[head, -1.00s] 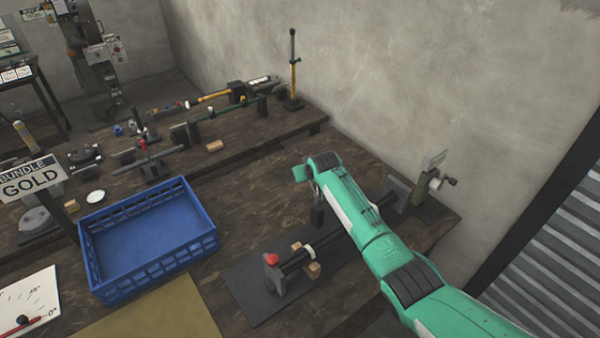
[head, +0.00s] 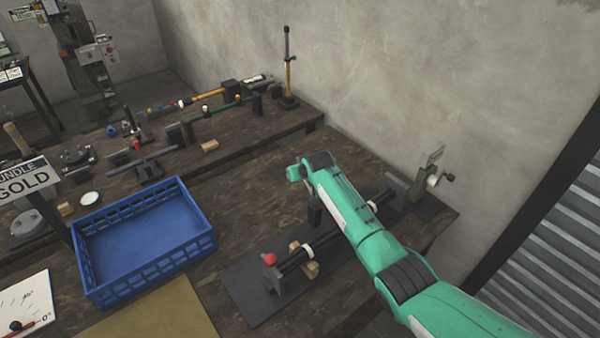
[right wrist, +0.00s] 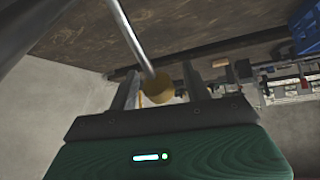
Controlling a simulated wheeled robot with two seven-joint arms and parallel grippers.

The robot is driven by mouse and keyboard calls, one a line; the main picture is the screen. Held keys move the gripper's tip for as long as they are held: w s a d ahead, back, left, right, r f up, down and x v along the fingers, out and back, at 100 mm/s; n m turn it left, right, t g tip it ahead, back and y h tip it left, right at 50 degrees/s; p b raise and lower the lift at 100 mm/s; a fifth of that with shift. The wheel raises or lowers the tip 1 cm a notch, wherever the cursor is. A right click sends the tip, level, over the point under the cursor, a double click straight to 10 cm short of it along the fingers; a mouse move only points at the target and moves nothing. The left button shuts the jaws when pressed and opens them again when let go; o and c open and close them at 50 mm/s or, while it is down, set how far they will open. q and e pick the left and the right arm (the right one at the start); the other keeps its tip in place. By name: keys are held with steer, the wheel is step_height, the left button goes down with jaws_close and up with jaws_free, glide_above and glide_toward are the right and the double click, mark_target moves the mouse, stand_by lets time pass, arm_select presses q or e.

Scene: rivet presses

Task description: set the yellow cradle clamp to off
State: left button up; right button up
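A lever with a yellow-brown ball knob (right wrist: 158,88) shows in the right wrist view, on a thin pale rod. The knob sits between the two fingers of my right gripper (right wrist: 160,92). The fingers stand apart with slim gaps beside the knob; contact is unclear. In the head view my right arm reaches over a dark bar fixture (head: 295,262) and hides part of it; the gripper (head: 314,210) points down, mostly hidden. No yellow knob shows on that fixture in the head view, and the clamp's setting cannot be read. My left gripper is out of view.
The fixture also has a red knob (head: 269,258) and a white collar (head: 307,250). A blue crate (head: 150,279) stands to the left. A crank unit (head: 430,178) is near the wall. The back bench holds a yellow rod (head: 208,96) and other fixtures.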

steer(key=shift+r, duration=0.1)
steer(key=b+v, duration=0.2)
steer(key=v, duration=1.1)
steer(key=shift+s+r, duration=0.2)
steer(key=shift+s, duration=0.1)
steer(key=shift+d+f, duration=0.1)
